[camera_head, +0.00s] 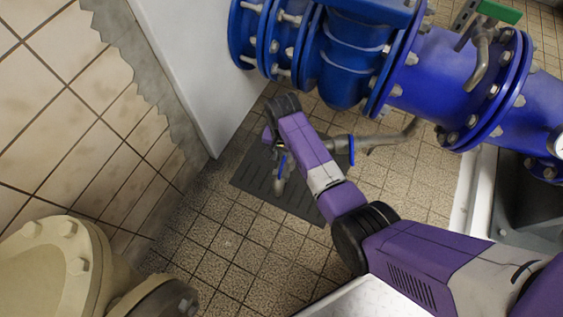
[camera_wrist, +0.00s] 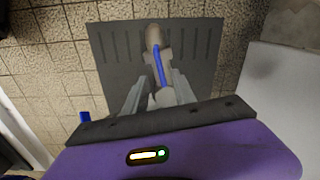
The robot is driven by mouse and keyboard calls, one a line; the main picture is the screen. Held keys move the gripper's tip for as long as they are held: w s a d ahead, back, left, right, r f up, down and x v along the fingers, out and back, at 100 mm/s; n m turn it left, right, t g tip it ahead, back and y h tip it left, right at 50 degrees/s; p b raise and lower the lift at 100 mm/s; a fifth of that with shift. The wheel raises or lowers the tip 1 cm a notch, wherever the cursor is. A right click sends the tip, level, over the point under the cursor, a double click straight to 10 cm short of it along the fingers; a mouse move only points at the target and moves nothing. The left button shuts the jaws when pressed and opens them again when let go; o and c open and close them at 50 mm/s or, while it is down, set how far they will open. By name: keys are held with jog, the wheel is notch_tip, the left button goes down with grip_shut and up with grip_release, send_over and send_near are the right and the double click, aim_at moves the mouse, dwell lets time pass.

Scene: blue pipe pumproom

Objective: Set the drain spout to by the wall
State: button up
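The drain spout is a small grey-beige pipe piece with a blue strip along it. In the head view the drain spout (camera_head: 279,183) points down over a dark grey slotted floor plate (camera_head: 252,172). In the wrist view the drain spout (camera_wrist: 153,40) points away from me over the same plate (camera_wrist: 108,48). My gripper (camera_wrist: 158,84) has its two grey fingers apart, one on each side of the near part of the spout. I cannot tell whether either finger touches it. In the head view my purple wrist hides most of the fingers.
A grey pipe (camera_head: 385,140) runs right from behind my wrist, with a blue part on it. Large blue flanged pipes (camera_head: 350,50) stand above. A white wall panel (camera_head: 190,70) is at left, and a cream flanged pipe (camera_head: 60,260) at lower left. Tiled floor (camera_head: 235,245) is clear.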

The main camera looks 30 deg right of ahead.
aim_at(282, 164)
notch_tip(282, 164, down, 5)
jog(key=shift+r+b, duration=0.1)
jog(key=shift+b, duration=1)
grip_shut()
dwell(0.6)
